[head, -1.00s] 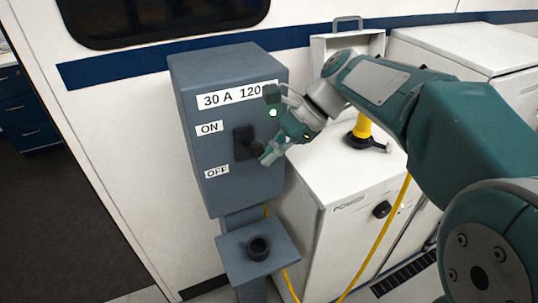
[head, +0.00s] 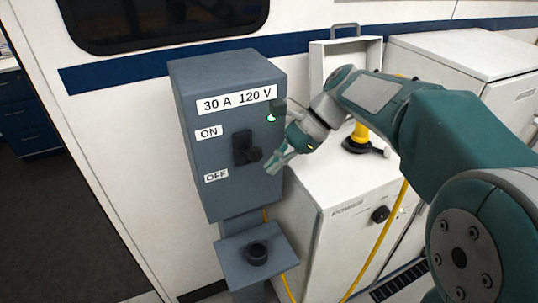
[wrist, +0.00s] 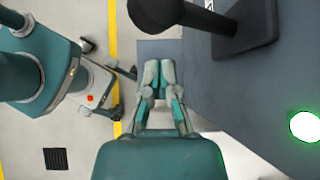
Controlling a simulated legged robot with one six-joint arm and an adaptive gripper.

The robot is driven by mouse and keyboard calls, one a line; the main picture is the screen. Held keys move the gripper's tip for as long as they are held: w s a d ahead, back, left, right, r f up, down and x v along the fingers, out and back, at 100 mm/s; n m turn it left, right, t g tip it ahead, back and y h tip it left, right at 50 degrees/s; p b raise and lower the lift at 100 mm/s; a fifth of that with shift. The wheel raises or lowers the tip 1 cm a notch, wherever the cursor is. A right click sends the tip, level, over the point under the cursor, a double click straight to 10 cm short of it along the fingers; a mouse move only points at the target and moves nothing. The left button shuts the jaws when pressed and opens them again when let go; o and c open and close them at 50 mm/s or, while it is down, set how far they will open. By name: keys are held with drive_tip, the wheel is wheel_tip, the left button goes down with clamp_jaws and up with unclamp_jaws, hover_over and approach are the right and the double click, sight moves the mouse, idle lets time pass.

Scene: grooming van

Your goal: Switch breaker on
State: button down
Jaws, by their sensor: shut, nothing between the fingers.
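The breaker box (head: 225,190) is a blue-grey cabinet labelled "30 A 120 V", with an ON label (head: 209,132) above an OFF label (head: 216,175). Its black lever (head: 254,154) sticks out from a dark plate between the labels' heights; I cannot tell its exact tilt. The lever's round knob shows at the top of the wrist view (wrist: 170,14). My gripper (head: 274,164) is shut and empty, just right of and slightly below the knob, apart from it. Its fingertips (wrist: 158,68) are below the knob in the wrist view. A green light (head: 271,118) glows on the box.
A shelf with a dark round socket (head: 257,252) juts out below the box. A white power cabinet (head: 335,225) stands close on the right, with a yellow plug (head: 360,133) on top and a yellow cable (head: 376,240) down its front. The floor at left is clear.

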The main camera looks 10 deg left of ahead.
drive_tip(key=v, duration=1)
drive_tip(key=shift+w, duration=0.3)
drive_tip(key=shift+f, duration=0.1)
drive_tip(key=s+d+f+n+t+h, duration=0.4)
drive_tip(key=s+d+f+n, duration=0.1)
drive_tip(key=s, duration=0.4)
drive_tip(key=s+d+f+n+t+h, duration=0.4)
drive_tip(key=s+d+f+n+t, duration=0.1)
drive_tip(key=s+d, duration=0.4)
wheel_tip(320, 180, down, 2)
drive_tip(key=shift+s+n+t, duration=0.3)
drive_tip(key=shift+s+n, duration=0.3)
drive_tip(key=shift+s, duration=0.1)
drive_tip(key=shift+a, duration=0.1)
